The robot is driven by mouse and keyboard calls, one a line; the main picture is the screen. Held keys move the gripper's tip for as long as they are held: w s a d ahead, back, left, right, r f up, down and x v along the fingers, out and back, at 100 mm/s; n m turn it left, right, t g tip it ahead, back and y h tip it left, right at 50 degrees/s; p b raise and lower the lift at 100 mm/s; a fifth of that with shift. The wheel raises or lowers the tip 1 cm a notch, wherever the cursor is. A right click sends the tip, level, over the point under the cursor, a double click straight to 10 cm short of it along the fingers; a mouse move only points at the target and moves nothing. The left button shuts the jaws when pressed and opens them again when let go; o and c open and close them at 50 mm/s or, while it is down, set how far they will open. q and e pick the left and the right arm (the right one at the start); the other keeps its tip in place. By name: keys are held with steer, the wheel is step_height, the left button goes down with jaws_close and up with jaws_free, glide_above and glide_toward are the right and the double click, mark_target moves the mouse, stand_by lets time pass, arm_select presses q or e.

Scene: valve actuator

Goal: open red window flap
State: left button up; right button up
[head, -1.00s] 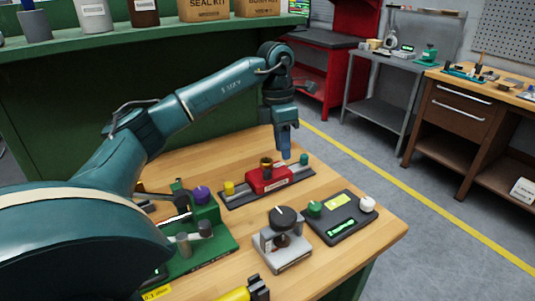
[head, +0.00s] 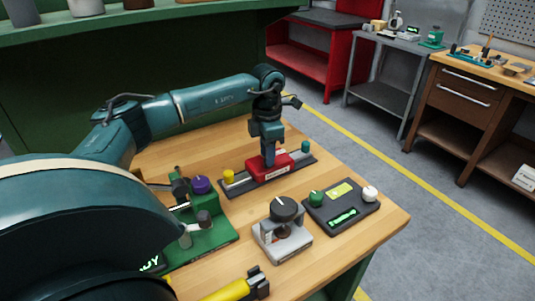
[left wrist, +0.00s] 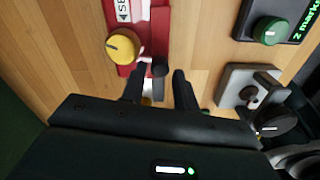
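The red unit (head: 283,168) sits on a dark rail on the wooden bench, with a yellow knob (head: 228,177) at its left and a teal knob (head: 305,146) at its right. My left gripper (head: 269,160) points down over the red unit. In the left wrist view the fingers of my left gripper (left wrist: 157,90) are apart, beside the red unit (left wrist: 159,30) and its yellow knob (left wrist: 123,46). A small dark knob (left wrist: 159,67) shows near the fingertips. I cannot tell which red part is the flap, or whether the fingers touch anything. My right gripper is not seen.
A grey unit with a dark knob (head: 284,208) and a dark panel (head: 340,208) with green and white knobs stand in front to the right. A green unit (head: 212,237) with a purple knob is at front left. A yellow tool (head: 228,290) lies near the front edge.

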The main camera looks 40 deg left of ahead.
arm_select(q)
steer(key=shift+f, duration=0.75)
steer(key=shift+c, duration=0.4)
jaws_close()
